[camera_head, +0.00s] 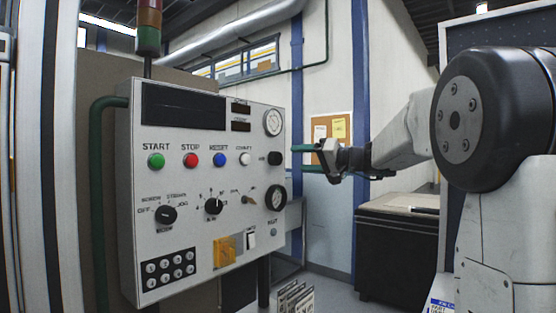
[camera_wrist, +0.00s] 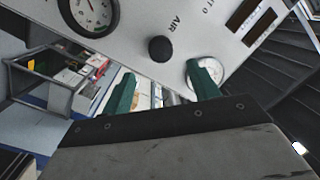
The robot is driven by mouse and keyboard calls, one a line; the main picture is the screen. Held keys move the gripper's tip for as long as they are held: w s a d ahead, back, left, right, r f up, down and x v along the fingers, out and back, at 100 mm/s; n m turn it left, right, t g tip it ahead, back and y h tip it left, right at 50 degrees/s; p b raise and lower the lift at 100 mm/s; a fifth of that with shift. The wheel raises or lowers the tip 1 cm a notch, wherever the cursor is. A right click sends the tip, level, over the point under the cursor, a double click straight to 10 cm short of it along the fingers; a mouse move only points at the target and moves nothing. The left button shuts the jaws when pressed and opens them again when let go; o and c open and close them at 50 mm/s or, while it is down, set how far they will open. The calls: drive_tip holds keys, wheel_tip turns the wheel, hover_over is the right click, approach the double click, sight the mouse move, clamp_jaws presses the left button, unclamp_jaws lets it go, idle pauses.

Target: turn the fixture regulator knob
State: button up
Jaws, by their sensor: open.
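The black round knob (camera_head: 274,158) sits at the right edge of the grey control panel (camera_head: 190,260), between two gauges. In the wrist view the knob (camera_wrist: 160,49) is beside the letters "AIR" and lies just beyond the fingertips, roughly midway between them. My gripper (camera_head: 299,158) has two green fingers, spread apart and empty, just right of the knob in the head view. Its fingers also show in the wrist view (camera_wrist: 163,76). A gap shows between the fingers and the knob. I cannot read any label saying "fixture regulator".
An upper gauge (camera_head: 273,122) and a lower gauge (camera_head: 275,197) flank the knob. Green, red and blue buttons, black selector knobs and a yellow switch (camera_head: 224,251) share the panel. A dark cabinet (camera_head: 400,240) stands right. A wire rack (camera_wrist: 45,85) shows left in the wrist view.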

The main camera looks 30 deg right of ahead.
sight(280, 158)
drive_tip(key=x, duration=0.7)
drive_tip(key=shift+w+a+r, duration=0.1)
drive_tip(key=shift+w+a, duration=0.05)
drive_tip(key=shift+w, duration=0.15)
drive_tip(key=c, duration=1)
